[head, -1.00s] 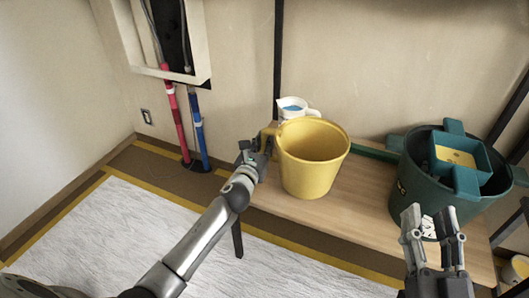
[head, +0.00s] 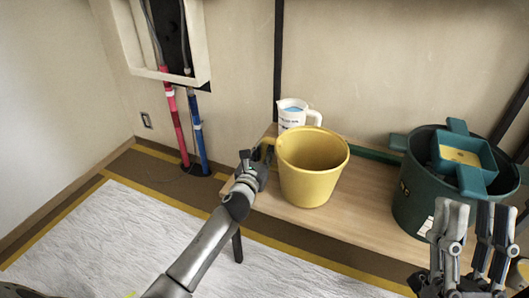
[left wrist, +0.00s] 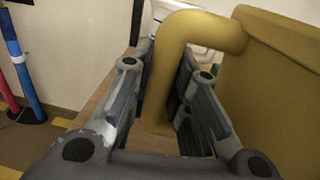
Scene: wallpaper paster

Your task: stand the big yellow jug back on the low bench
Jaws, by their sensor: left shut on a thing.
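The big yellow jug (head: 312,172) is upright over the low bench (head: 362,208), its base at or very near the wooden top. I cannot tell whether it touches. My left gripper (head: 260,158) is at the jug's handle on its left side. In the left wrist view the yellow handle (left wrist: 168,75) runs between the two fingers (left wrist: 155,115), which are shut on it. My right gripper (head: 473,215) is open and empty, in front of the green bucket at the right.
A dark green bucket (head: 412,200) holding a teal tray (head: 462,158) stands on the bench's right part. Red and blue pipes (head: 197,130) rise at the left wall. Bare bench lies between yellow jug and bucket.

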